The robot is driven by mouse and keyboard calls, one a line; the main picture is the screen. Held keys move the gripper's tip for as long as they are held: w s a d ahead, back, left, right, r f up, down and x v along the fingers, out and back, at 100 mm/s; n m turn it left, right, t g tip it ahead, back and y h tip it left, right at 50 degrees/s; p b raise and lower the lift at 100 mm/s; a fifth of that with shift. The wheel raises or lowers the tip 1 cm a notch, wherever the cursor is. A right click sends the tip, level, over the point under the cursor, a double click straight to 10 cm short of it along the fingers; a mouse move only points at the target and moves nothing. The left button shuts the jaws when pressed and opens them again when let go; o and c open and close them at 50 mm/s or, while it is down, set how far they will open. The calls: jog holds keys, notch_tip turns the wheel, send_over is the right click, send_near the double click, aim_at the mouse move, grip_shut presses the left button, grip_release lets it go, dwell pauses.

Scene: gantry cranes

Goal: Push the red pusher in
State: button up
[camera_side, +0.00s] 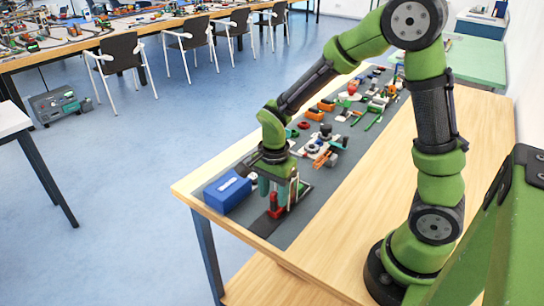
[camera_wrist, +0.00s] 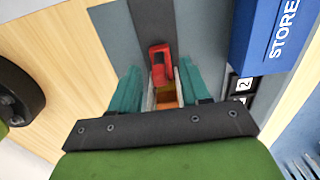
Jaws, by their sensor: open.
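The red pusher (camera_wrist: 159,52) shows in the wrist view as a red bracket on a dark strip, at the mouth of a light-walled chute with something orange inside. In the side view the red pusher (camera_side: 274,203) stands at the front of the mat, just below my gripper. My gripper (camera_wrist: 162,82) has its teal fingers apart, one on each side of the chute, with the pusher between and slightly beyond the tips. In the side view my gripper (camera_side: 274,190) points down over the chute. Contact with the chute or pusher cannot be told.
A blue box marked STORE (camera_wrist: 268,35) stands close beside the chute; it is also in the side view (camera_side: 227,192). Several loose parts (camera_side: 325,148) lie along the grey mat behind my gripper. The wooden table top (camera_side: 400,155) to the right is clear.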

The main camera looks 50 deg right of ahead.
jog(key=shift+r, duration=0.1)
jog(key=shift+r, duration=3.4)
jog(key=shift+f+n, duration=0.1)
jog(key=shift+n, duration=0.7)
jog(key=shift+s+a+n, duration=0.2)
jog(key=shift+s+n, duration=0.1)
jog(key=shift+n, duration=0.4)
jog(key=s+a+r+n+t+y, duration=0.1)
jog(key=s+r+n+t+y, duration=0.1)
jog(key=s+r+n+t, duration=0.5)
notch_tip(320, 180, up, 5)
jog(key=s+n, duration=0.2)
jog(key=n, duration=0.2)
jog(key=shift+s+a, duration=0.15)
jog(key=shift+a, duration=0.25)
